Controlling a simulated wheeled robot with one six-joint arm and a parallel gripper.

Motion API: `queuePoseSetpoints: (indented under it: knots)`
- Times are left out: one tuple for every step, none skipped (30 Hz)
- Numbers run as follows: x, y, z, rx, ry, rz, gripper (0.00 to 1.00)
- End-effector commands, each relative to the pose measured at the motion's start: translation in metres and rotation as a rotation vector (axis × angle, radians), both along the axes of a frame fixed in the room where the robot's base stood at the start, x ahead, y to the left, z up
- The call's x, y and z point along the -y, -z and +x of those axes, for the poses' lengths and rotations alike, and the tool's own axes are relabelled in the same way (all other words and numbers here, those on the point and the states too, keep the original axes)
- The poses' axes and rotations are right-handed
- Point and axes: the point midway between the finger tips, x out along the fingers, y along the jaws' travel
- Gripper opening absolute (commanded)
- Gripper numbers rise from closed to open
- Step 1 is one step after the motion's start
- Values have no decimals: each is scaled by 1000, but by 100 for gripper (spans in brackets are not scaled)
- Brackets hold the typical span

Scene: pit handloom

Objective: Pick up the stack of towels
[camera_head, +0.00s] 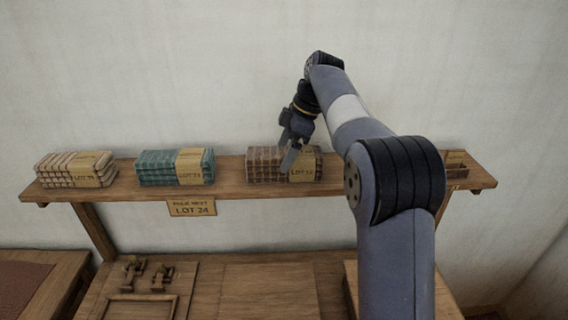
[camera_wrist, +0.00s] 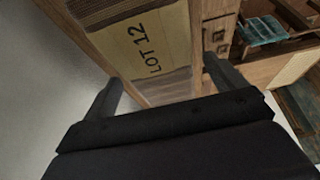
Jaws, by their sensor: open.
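Three stacks of folded towels sit in a row on the wooden shelf (camera_head: 232,168): a cream striped stack (camera_head: 55,170) at left, a teal stack (camera_head: 156,168) in the middle and a brown stack (camera_head: 264,165) at right. Each has a paper band; the numbers on the left two are too small to read surely. In the wrist view the brown stack's band (camera_wrist: 150,42) reads LOT 12, just ahead of my open fingers (camera_wrist: 162,75). I cannot tell whether they touch it.
A sign (camera_head: 192,208) on the shelf's front edge reads LOT 24, with smaller words above it. A small wooden box (camera_head: 456,160) stands at the shelf's right end. Below is a wooden bench (camera_head: 268,290) with fittings at its left. The wall is close behind the shelf.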

Motion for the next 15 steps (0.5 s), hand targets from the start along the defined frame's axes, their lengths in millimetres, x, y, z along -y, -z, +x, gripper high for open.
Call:
queuePoseSetpoints:
  knots:
    - [-3, 4, -1, -3, -1, 0, 91]
    - [-4, 8, -1, -2, -2, 0, 91]
    - [-6, 13, -1, -2, -2, 0, 91]
    - [-8, 17, -1, -2, -2, 0, 91]
    - [-9, 20, -1, -2, -1, 0, 91]
    - [-10, 24, -1, -2, -1, 0, 91]
    - [-11, 25, -1, -2, -1, 0, 91]
    - [-11, 27, 0, -1, 0, 0, 91]
    - [-12, 28, 0, 0, 0, 0, 91]
    - [-12, 29, 0, 0, 0, 0, 91]
    - [-12, 30, 0, 0, 0, 0, 91]
    - [-12, 30, 0, 1, 0, 0, 91]
    - [-12, 30, 0, 1, 0, 0, 91]
    - [-12, 30, 0, 1, 0, 0, 91]
    - [-12, 30, 0, 1, 0, 0, 91]
